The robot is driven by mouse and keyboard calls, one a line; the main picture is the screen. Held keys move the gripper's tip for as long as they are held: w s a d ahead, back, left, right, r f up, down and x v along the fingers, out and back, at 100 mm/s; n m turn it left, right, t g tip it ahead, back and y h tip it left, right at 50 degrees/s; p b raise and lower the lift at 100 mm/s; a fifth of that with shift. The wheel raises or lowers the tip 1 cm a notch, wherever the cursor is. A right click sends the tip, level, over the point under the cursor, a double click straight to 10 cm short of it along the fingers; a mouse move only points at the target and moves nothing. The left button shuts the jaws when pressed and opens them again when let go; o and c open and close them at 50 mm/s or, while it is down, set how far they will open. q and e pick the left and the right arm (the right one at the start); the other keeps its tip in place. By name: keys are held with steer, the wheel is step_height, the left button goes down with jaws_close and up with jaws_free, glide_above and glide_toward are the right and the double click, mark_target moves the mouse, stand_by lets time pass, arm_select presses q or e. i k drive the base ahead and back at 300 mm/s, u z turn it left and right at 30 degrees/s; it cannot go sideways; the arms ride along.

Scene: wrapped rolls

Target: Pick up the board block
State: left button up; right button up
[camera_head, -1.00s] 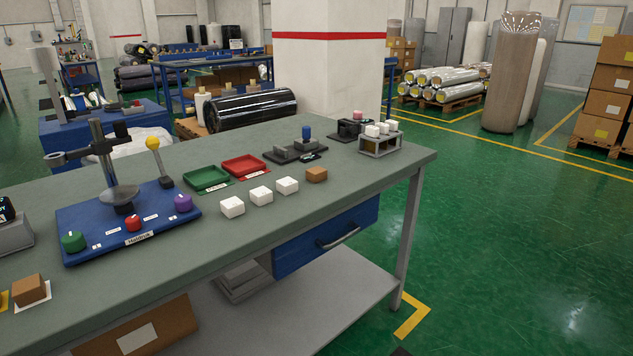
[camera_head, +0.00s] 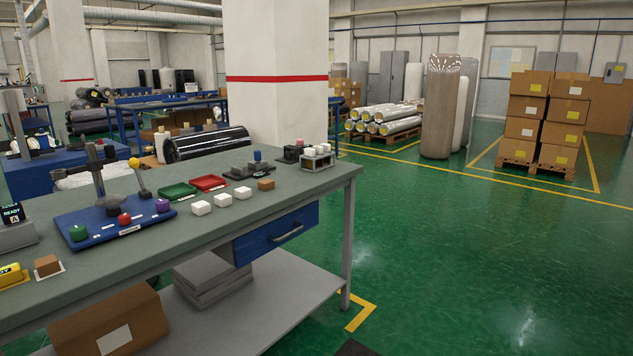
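Two small brown, cardboard-coloured blocks are on the grey-green table (camera_head: 262,215); I cannot tell which one is the board block. One brown block (camera_head: 266,184) sits at the right end of a row of white blocks (camera_head: 223,200), near the table's front edge. The other brown block (camera_head: 47,265) sits on a white square at the table's left, beside a yellow item (camera_head: 12,276). Neither of my grippers is in view.
A blue panel (camera_head: 116,223) with coloured knobs, a green tray (camera_head: 178,191) and a red tray (camera_head: 210,183) stand on the table. A blue drawer (camera_head: 278,237) hangs under its front. The green floor (camera_head: 480,270) to the right is clear. Stacked cartons (camera_head: 545,118) stand farther back.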

mark_target(265, 185)
steer(key=z, duration=0.7)
steer(key=i, duration=1.7)
steer(key=u, duration=0.55)
steer(key=i, duration=1.1)
steer(key=u, duration=1.1)
